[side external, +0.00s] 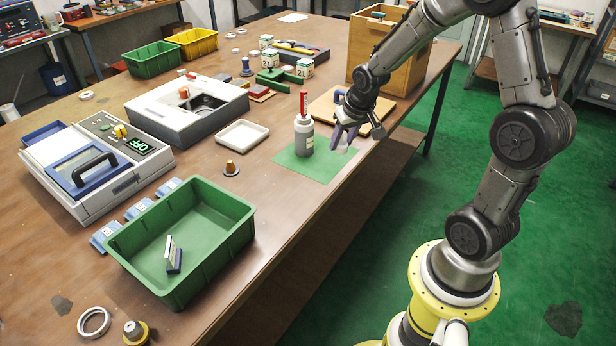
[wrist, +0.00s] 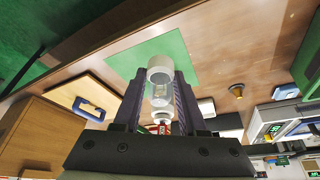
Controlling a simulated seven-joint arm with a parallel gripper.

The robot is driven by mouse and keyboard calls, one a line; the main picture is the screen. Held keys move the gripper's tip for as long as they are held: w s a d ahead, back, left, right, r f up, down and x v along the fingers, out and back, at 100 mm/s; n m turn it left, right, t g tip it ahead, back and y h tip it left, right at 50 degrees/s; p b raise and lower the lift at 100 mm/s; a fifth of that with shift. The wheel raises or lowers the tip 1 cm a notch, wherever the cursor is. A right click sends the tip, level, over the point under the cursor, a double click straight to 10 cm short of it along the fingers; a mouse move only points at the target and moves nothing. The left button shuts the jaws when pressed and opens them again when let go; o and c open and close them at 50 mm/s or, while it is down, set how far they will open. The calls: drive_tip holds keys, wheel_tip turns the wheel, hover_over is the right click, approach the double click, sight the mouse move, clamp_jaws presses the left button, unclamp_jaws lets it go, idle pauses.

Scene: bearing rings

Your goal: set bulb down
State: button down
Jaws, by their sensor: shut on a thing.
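My gripper (side external: 343,138) is low over the right edge of the green mat (side external: 322,166), beside a grey bottle with a red top (side external: 304,135). In the wrist view my gripper (wrist: 160,92) is shut on the bulb (wrist: 160,94), a clear piece with a whitish round end. The bulb's whitish end also shows below the fingers (side external: 342,149) in the side view. The mat (wrist: 180,47) lies behind the bulb in the wrist view. I cannot tell whether the bulb touches the mat.
A wooden board (side external: 325,108) and a wooden box (side external: 377,58) stand behind my gripper. The table's edge runs close on the right.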

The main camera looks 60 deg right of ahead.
drive_tip(key=s+a+n, duration=0.1)
drive_tip(key=s+a, duration=0.4)
drive_tip(key=a, duration=0.1)
approach(305, 176)
drive_tip(key=shift+w+d+f+n, duration=0.3)
drive_tip(key=shift+w+d+f, duration=0.25)
drive_tip(key=shift+w+f, duration=0.25)
drive_tip(key=shift+w+f+y, duration=0.1)
drive_tip(key=shift+f+y, duration=0.1)
drive_tip(key=shift+y, duration=0.1)
drive_tip(key=shift+w+f, duration=0.15)
drive_tip(key=shift+f, duration=1.5)
drive_tip(key=shift+f, duration=0.15)
drive_tip(key=shift+c, duration=2.3)
unclamp_jaws()
